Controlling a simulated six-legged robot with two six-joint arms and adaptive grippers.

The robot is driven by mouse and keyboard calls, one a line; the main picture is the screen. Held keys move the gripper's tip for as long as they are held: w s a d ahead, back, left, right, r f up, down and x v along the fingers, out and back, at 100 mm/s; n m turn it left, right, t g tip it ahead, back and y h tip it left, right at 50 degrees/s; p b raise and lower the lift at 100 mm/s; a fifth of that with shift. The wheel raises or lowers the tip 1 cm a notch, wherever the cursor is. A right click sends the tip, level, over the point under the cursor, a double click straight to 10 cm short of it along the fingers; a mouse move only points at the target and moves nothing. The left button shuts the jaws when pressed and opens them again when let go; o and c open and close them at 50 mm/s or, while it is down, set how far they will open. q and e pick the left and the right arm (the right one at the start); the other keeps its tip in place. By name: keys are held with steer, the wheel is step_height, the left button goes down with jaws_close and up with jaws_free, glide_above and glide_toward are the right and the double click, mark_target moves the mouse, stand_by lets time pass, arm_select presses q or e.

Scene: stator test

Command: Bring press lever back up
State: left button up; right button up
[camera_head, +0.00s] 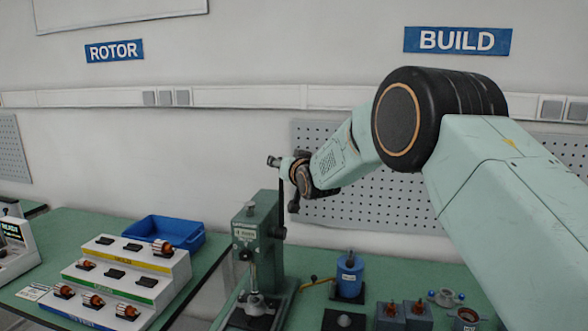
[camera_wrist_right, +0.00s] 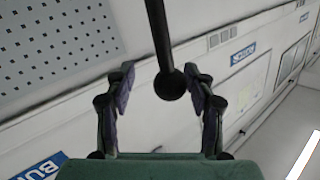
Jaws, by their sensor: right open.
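The green press (camera_head: 256,245) stands on the bench left of centre in the head view. Its dark lever (camera_head: 282,207) points up along the press's right side, and its top end is hidden at my right gripper (camera_head: 281,163). In the right wrist view the lever (camera_wrist_right: 158,35) is a thin dark rod ending in a black ball knob (camera_wrist_right: 170,85). The knob sits between the two open fingers of my right gripper (camera_wrist_right: 160,80), nearer the right finger, with gaps visible on both sides. My left gripper is not in view.
A white stepped rack (camera_head: 125,275) with several rotors and a blue bin (camera_head: 165,232) stand to the left. A blue cylinder (camera_head: 350,275) and several small parts are on the bench to the right. A grey pegboard (camera_head: 370,215) is on the wall behind my right arm.

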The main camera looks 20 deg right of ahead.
steer(key=s+r, duration=0.1)
steer(key=s, duration=1)
steer(key=shift+r, duration=0.1)
